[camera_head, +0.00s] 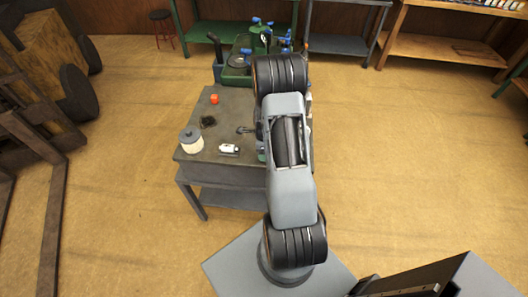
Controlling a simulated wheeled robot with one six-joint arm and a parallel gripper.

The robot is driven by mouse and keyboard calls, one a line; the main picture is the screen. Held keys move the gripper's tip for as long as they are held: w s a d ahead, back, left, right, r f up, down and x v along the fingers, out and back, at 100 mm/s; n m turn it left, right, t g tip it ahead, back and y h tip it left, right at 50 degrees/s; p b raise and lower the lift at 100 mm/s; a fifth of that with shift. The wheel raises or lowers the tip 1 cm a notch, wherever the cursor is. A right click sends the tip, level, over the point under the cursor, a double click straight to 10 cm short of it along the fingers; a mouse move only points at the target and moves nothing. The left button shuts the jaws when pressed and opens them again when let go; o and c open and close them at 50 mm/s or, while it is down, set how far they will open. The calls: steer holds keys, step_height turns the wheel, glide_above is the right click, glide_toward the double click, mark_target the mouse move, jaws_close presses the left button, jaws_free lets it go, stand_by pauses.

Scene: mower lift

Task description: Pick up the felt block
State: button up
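I cannot pick out the felt block for certain. A small whitish block-like thing (229,149) lies near the front edge of the grey table (222,175), and it may be the felt block, but it is too small to tell. My arm reaches up the picture over the table's right side and hides that part of it.
On the table stand a whitish lidded jar (191,141), a dark coiled thing (207,122) and a small orange-red thing (214,99). A green machine (236,72) stands behind. Workbenches (440,50) line the back wall. The floor to the right is clear.

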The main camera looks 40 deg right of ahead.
step_height(320, 180, up, 2)
steer(key=shift+r+b, duration=0.15)
steer(key=shift+b, duration=0.4)
steer(key=s+a+r+b, duration=0.2)
steer(key=s+a+r, duration=0.7)
steer(key=s+r, duration=0.1)
steer(key=shift+a, duration=0.4)
steer(key=o, duration=0.3)
steer(key=shift+c, duration=1.1)
steer(key=shift+f, duration=0.1)
